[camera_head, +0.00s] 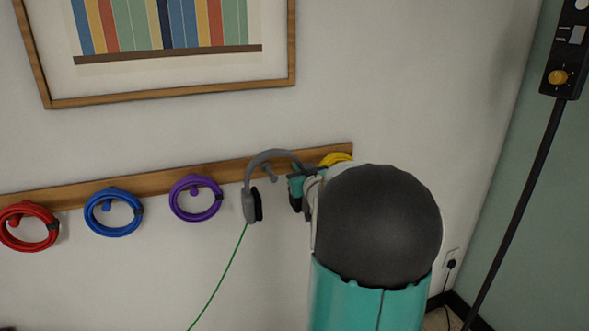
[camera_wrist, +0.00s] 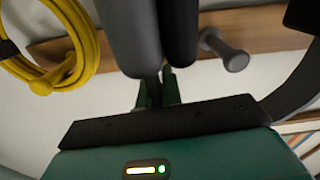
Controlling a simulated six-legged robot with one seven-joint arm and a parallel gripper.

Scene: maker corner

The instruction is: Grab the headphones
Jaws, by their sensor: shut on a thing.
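The grey headphones (camera_head: 262,160) are at the wooden peg rail, with the band arched above a grey peg (camera_head: 269,173). One ear cup with a black pad (camera_head: 251,206) hangs on the left, and a green cable runs down from it. My gripper (camera_head: 297,187) is at the right-hand cup, partly hidden by my arm. In the wrist view, the green fingers of my gripper (camera_wrist: 168,76) are shut on this grey cup (camera_wrist: 130,45), and the band (camera_wrist: 290,95) curves past on the right. I cannot tell whether the band touches the peg.
The rail (camera_head: 150,183) also holds a red coil (camera_head: 14,243), a blue coil (camera_head: 92,228), a purple coil (camera_head: 178,207) and a yellow coil (camera_head: 336,158) close beside my gripper. A framed picture (camera_head: 170,97) hangs above. A black pole (camera_head: 520,200) stands at the right.

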